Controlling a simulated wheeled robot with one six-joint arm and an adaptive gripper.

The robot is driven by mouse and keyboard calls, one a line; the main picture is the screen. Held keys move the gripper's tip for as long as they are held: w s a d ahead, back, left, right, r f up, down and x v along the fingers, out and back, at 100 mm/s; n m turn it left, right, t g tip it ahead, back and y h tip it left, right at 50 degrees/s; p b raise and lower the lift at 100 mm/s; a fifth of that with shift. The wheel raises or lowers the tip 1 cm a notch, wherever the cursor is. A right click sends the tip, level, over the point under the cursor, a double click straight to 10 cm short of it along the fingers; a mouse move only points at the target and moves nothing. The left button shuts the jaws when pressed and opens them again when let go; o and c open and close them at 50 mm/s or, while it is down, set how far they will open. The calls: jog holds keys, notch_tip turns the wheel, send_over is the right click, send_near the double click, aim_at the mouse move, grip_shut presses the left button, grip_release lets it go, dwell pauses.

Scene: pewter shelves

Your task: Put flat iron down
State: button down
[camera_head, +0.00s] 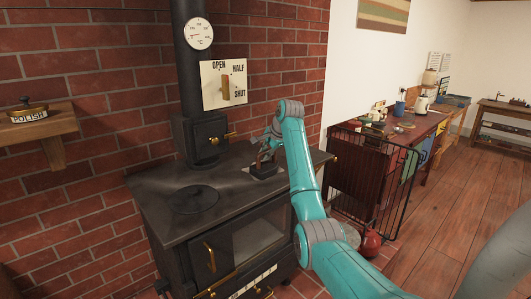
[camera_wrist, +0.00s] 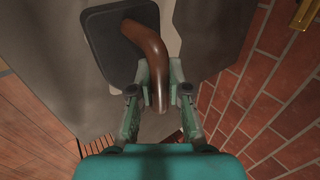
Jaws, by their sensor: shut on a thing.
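The flat iron (camera_head: 264,170) is a small dark block at the back right of the black stove's top (camera_head: 235,187). It sits on or just above that surface; I cannot tell which. In the wrist view its dark flat body (camera_wrist: 105,42) is at the upper left, with a curved brown handle (camera_wrist: 146,42) reaching down between my fingers. My gripper (camera_wrist: 159,78) is shut on the handle near its lower end. In the head view my gripper (camera_head: 268,142) is above the iron, and my arm partly hides the stove's right side.
A round hob plate (camera_head: 194,199) lies on the stove's left part. The stovepipe (camera_head: 190,70) and its brass-handled box (camera_head: 206,138) rise at the back against the brick wall. A black wire guard (camera_head: 375,180) stands right of the stove. The stove top's middle is clear.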

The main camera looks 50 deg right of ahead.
jog(key=c, duration=1.4)
grip_release()
jog(key=shift+f, duration=0.15)
jog(key=shift+o, duration=1.4)
jog(key=v, duration=1.2)
jog(key=shift+r, duration=0.2)
